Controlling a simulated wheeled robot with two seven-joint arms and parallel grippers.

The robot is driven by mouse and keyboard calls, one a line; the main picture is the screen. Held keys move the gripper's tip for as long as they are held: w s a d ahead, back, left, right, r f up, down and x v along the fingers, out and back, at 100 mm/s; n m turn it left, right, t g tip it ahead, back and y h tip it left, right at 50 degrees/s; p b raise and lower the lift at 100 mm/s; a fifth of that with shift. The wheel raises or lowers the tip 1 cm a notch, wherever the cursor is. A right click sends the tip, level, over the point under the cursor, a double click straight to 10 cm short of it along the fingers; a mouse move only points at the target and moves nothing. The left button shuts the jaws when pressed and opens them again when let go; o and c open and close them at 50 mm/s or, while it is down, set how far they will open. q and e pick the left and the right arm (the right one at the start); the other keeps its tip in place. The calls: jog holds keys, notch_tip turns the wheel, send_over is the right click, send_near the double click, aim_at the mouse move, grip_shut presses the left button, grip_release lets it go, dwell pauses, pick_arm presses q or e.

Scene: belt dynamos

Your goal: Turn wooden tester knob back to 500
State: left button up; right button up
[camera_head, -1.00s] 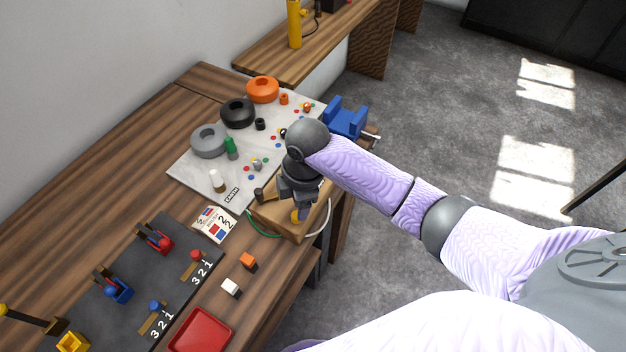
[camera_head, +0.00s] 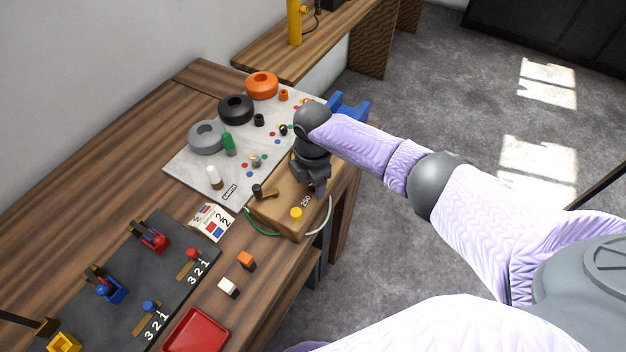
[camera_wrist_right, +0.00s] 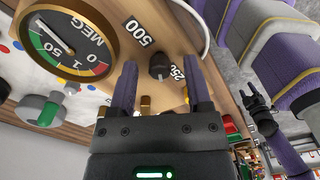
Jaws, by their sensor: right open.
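The wooden tester (camera_head: 272,213) is a box at the table's right edge, with a yellow button (camera_head: 296,213), a 250 mark and a dark crank-like part on top. In the right wrist view its dark round knob (camera_wrist_right: 160,66) sits between the marks 500 and 250, close to 250; its exact pointing is unclear. My right gripper (camera_head: 318,188) is over the tester. In its wrist view the open fingers (camera_wrist_right: 160,82) stand either side of the knob, with nothing held. The knob is hidden in the head view. A dark, jaw-like end (camera_wrist_right: 258,105) at right may be my left gripper.
A MEG gauge (camera_wrist_right: 68,40) lies beside the knob. A pale board (camera_head: 190,174) with grey, black and orange rings is behind the tester. A white cable (camera_head: 328,218) and green wire (camera_head: 258,229) run from it. A red tray (camera_head: 197,332) stands in front.

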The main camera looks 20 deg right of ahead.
jog(key=shift+c, duration=0.2)
grip_shut()
